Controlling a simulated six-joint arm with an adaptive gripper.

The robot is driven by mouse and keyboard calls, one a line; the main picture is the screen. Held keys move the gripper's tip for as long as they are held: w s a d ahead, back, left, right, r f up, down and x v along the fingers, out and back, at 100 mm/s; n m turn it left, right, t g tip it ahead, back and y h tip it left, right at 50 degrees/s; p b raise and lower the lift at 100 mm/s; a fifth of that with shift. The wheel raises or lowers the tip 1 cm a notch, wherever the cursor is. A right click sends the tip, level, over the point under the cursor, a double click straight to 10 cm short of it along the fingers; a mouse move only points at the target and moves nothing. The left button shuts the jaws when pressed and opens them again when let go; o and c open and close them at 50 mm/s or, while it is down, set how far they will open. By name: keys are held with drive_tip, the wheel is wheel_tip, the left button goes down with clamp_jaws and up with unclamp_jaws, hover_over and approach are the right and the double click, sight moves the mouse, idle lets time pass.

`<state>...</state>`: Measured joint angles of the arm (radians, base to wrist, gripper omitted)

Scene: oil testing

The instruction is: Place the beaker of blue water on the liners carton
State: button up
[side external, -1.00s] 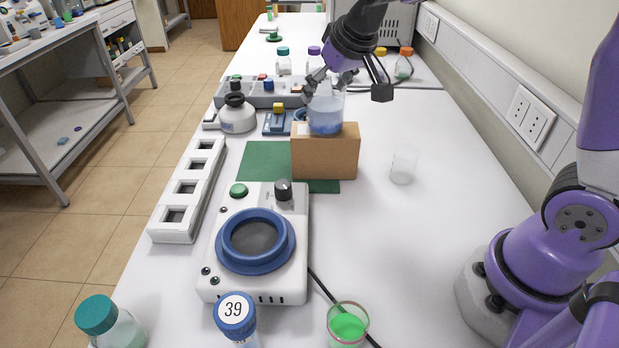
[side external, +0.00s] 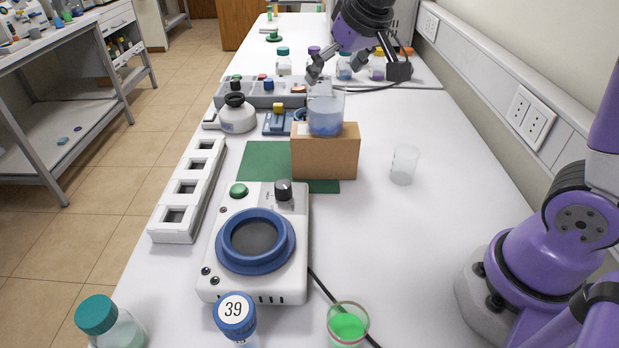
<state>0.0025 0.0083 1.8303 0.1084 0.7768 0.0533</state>
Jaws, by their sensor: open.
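The beaker of blue water (side external: 325,113) stands upright on top of the brown liners carton (side external: 325,157). The carton sits on the bench, partly over a green mat (side external: 262,163). My gripper (side external: 340,66) is open and empty above and behind the beaker, with its fingers spread apart. It looks clear of the beaker, though the near finger is close to the rim in this view.
An empty clear beaker (side external: 404,165) stands right of the carton. A white hotplate device with a blue ring (side external: 255,241) is in front. A rack (side external: 190,190), a white bottle (side external: 238,114) and a grey tray (side external: 262,94) lie left and behind. The bench right of the carton is mostly clear.

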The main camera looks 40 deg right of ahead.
drive_tip(key=d+v, duration=0.1)
drive_tip(key=v, duration=0.6)
drive_tip(key=s+a+f+n, duration=0.1)
drive_tip(key=s+f, duration=0.3)
drive_tip(key=s, duration=0.2)
drive_tip(key=s+a+f+y, duration=0.1)
drive_tip(key=s+f, duration=0.3)
drive_tip(key=s, duration=0.3)
drive_tip(key=shift+s+a+f+n, duration=0.15)
drive_tip(key=shift+a+f+n, duration=0.15)
drive_tip(key=shift+n, duration=0.1)
